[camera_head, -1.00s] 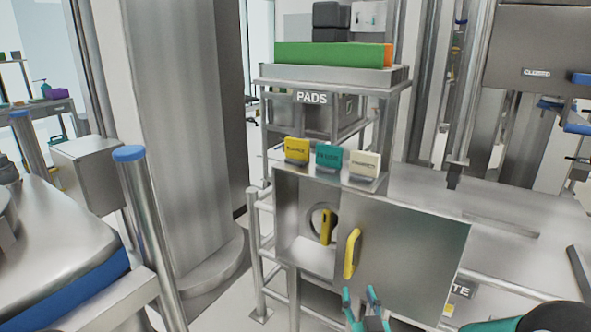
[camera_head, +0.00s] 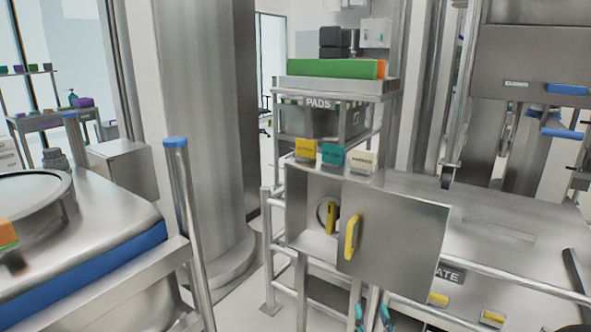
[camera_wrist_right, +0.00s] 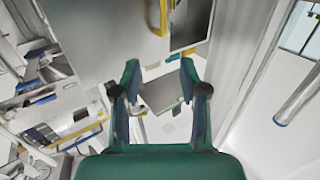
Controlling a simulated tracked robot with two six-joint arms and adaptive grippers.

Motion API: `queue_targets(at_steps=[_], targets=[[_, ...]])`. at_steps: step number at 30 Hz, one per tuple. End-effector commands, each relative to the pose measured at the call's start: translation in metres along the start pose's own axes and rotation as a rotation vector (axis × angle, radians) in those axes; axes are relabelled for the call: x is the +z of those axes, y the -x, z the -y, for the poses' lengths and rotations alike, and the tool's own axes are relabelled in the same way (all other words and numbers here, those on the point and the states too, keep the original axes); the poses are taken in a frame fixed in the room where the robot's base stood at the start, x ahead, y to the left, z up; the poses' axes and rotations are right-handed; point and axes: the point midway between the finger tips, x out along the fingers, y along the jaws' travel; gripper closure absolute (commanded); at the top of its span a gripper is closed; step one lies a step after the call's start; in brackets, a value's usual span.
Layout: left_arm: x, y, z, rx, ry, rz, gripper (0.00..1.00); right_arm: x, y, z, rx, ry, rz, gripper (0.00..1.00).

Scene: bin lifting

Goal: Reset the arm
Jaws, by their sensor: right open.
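My right gripper (camera_head: 372,318) shows at the bottom edge of the head view, below the open cabinet door. Only its teal fingertips are in view there. In the right wrist view my right gripper (camera_wrist_right: 160,80) has its two fingers spread apart with nothing between them. The left gripper is not in view. The metal cabinet door (camera_head: 405,235) stands open with a yellow handle (camera_head: 352,237). The gripper is apart from the handle. In the wrist view the handle (camera_wrist_right: 163,18) shows at the top, beyond the fingertips.
Inside the cabinet (camera_head: 305,243) is a round port with a yellow part. Yellow, teal and white signs (camera_head: 333,155) stand on top. A shelf marked PADS (camera_head: 336,84) holds a green box. A blue-capped post (camera_head: 190,235) and a steel column (camera_head: 205,130) stand left.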

Motion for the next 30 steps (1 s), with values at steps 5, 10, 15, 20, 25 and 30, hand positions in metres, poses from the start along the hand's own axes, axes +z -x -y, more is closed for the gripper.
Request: queue_targets(at_steps=[5, 10, 15, 20, 25, 30], targets=[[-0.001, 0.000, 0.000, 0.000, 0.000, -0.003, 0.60, 0.039, 0.002, -0.020, 0.038, 0.005, 0.077, 0.57], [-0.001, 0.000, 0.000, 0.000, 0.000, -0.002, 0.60, 0.084, 0.012, -0.029, 0.041, 0.004, 0.187, 0.57], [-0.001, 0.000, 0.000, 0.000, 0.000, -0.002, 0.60, 0.143, 0.032, -0.031, 0.018, -0.024, 0.363, 0.57], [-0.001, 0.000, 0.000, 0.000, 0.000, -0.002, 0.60, 0.218, 0.075, -0.023, -0.027, -0.096, 0.632, 0.57], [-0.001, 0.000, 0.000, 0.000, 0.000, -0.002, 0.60, 0.290, 0.153, 0.000, -0.089, -0.218, 0.995, 0.57], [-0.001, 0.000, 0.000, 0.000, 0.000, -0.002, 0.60, 0.319, 0.224, 0.023, -0.137, -0.314, 1.292, 0.57]])
